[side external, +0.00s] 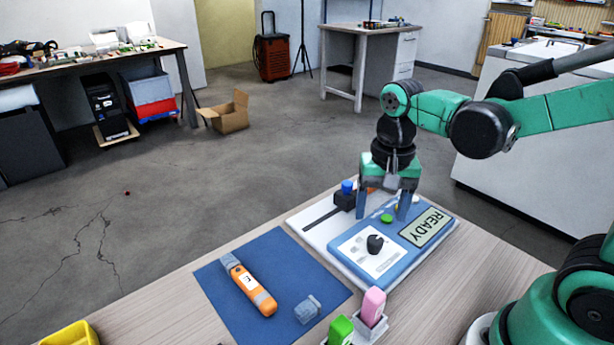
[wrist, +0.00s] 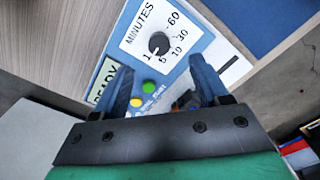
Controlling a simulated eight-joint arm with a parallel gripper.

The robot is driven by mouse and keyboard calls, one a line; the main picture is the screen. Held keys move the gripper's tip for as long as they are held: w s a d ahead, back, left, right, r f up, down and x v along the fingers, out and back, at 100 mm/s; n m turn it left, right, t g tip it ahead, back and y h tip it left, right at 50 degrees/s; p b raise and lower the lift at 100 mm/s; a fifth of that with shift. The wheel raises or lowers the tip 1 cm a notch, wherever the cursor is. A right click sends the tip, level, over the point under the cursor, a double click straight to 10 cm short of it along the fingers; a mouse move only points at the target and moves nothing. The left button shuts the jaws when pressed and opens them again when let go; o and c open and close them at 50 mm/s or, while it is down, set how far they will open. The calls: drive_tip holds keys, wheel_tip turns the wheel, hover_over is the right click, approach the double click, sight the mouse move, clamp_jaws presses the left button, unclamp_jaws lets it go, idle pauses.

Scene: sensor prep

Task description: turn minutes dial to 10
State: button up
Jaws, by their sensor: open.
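The minutes dial is a round black knob (side external: 375,243) on a white panel of the blue device (side external: 362,272). In the wrist view the knob (wrist: 159,43) has the word MINUTES above it and the marks 1, 5, 10, 30 and 60 around it. I cannot tell for sure which mark it points to. My gripper (side external: 383,208) is open and points down over the device, behind the knob, near the green button (side external: 386,218). In the wrist view my gripper (wrist: 164,80) has nothing between its fingers, and the knob lies beyond the fingertips.
A READY display (side external: 425,227) is beside the panel. A yellow button (wrist: 136,102) is near the green one. A blue-topped black block (side external: 345,195) stands behind. An orange device (side external: 250,285) and a grey block (side external: 307,309) lie on a blue mat (side external: 222,298). Pink (side external: 371,305) and green (side external: 340,330) items stand in front.

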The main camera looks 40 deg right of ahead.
sight(376, 240)
drive_tip(key=shift+f, duration=2.8)
clamp_jaws()
